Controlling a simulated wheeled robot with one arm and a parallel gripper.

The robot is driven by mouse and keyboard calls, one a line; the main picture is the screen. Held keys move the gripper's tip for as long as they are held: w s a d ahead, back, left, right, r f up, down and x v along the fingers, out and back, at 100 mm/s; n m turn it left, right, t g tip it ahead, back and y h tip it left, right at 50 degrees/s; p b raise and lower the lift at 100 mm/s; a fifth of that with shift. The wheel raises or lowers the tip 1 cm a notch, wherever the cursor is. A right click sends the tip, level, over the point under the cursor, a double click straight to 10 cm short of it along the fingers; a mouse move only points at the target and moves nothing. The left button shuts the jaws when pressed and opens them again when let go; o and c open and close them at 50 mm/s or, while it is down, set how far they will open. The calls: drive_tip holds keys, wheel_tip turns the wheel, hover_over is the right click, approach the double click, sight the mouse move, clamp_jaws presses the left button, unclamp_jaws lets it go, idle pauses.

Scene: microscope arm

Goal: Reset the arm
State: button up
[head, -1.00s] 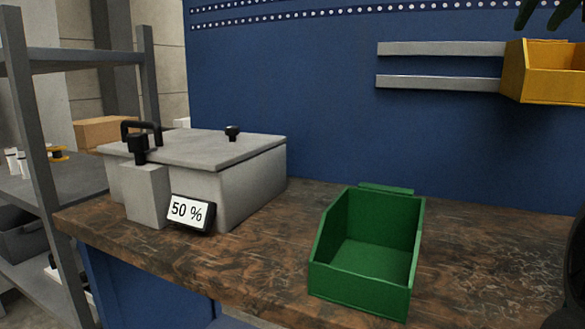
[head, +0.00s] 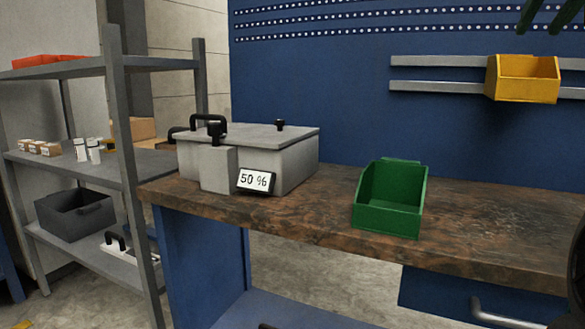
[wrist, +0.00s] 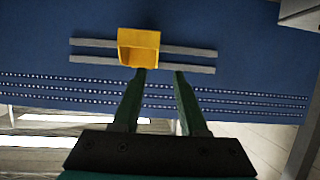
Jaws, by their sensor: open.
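The task names only my arm. My gripper (wrist: 160,75) shows in the wrist view with its two green fingers apart and nothing between them. It points toward a blue wall panel (wrist: 250,70) with a yellow bin (wrist: 140,40) on grey rails, which appears beyond the left fingertip. In the head view, dark green tips, likely my fingers, show at the top right edge, and a dark part shows at the right edge. The rest of my arm is out of view.
A wooden workbench (head: 320,215) holds a grey lidded box (head: 300,165) with a "50 %" display (head: 255,180) and an open green bin (head: 390,215). The yellow bin (head: 525,80) hangs on the blue wall. A grey shelf rack (head: 130,190) stands left. Floor shows between rack and bench.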

drive_tip(key=s+a+f+n+g+y, duration=0.15)
drive_tip(key=a+f, duration=0.35)
drive_tip(key=f, duration=0.7)
drive_tip(key=a+f+n+g+y, duration=0.1)
drive_tip(key=a+f+g+y, duration=0.2)
drive_tip(key=f, duration=0.8)
drive_tip(key=a+f+n+g+y, duration=0.1)
drive_tip(key=a+f+g, duration=0.35)
drive_tip(key=f, duration=0.75)
drive_tip(key=s+a+f+n+g, duration=0.1)
drive_tip(key=s+a+f, duration=0.3)
drive_tip(key=s+f, duration=0.8)
drive_tip(key=s+a+f+g, duration=0.4)
drive_tip(key=s+a+f, duration=0.1)
drive_tip(key=s+f, duration=0.7)
drive_tip(key=shift+a+f+n, duration=0.15)
drive_tip(key=shift+f+n, duration=0.2)
drive_tip(key=shift+f, duration=0.35)
drive_tip(key=shift+y, duration=0.25)
